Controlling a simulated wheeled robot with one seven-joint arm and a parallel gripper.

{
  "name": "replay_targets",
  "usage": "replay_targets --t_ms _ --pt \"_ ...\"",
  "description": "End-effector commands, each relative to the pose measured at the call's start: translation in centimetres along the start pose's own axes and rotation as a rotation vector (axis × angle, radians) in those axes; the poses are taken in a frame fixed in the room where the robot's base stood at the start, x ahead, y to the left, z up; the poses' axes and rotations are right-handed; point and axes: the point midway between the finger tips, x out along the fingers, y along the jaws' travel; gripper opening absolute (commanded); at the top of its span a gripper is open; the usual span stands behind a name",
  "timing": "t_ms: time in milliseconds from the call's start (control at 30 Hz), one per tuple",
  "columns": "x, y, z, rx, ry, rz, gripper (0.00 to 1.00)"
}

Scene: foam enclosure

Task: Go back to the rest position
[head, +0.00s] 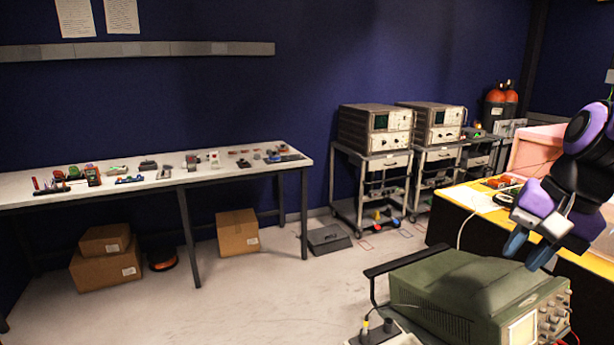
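My gripper (528,249) is at the right of the head view, at the end of my purple and black arm. Its two blue fingertips point down and stand a little apart, with nothing visible between them. It hangs above and behind the green oscilloscope (465,285) as seen in the picture, in front of the yellow-topped bench (470,198). I cannot tell the exact distance from the fingertips to either one. Part of my arm runs out of the picture on the right.
A pink foam enclosure (537,147) stands on the bench, partly hidden by my arm. A long white table (130,194) with several small items is along the left wall. Carts with instruments (375,129) stand at the back. Floor (260,300) is clear in the middle.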

Motion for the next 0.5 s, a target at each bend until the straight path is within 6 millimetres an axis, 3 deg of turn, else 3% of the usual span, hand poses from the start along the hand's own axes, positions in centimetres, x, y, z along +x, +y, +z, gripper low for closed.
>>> replay_targets --t_ms 200,500 --pt "-3.2 0.0 3.8 -0.368 0.171 0.052 0.24" --pt "-5.8 0.8 6.6 -0.691 0.336 0.104 0.24"
